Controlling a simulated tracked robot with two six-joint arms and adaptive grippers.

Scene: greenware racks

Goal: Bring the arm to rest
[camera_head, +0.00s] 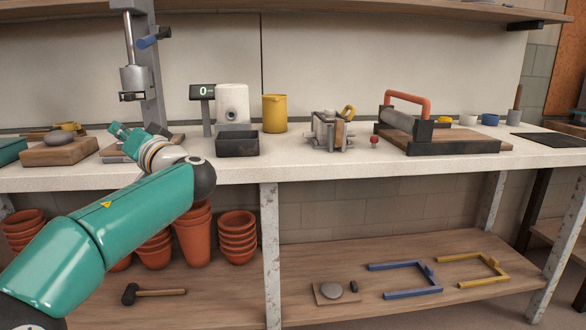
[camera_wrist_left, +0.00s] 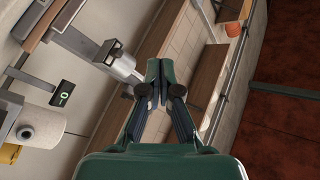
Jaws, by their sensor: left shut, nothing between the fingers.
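My left arm comes in from the left in the head view. Its left gripper (camera_head: 122,131) is at the bench's left part, in front of the press stand, pointing up and to the left. In the left wrist view the left gripper (camera_wrist_left: 153,88) shows its two fingers together, with nothing between them. It appears to be apart from the things around it. My right gripper is in neither view.
The bench (camera_head: 360,160) carries a press stand (camera_head: 152,80), a black tray (camera_head: 238,144), a yellow pitcher (camera_head: 274,113), a metal clamp device (camera_head: 329,130) and a slab roller (camera_head: 420,130). Terracotta pots (camera_head: 238,238) and a mallet (camera_head: 150,293) are on the lower shelf (camera_head: 240,300).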

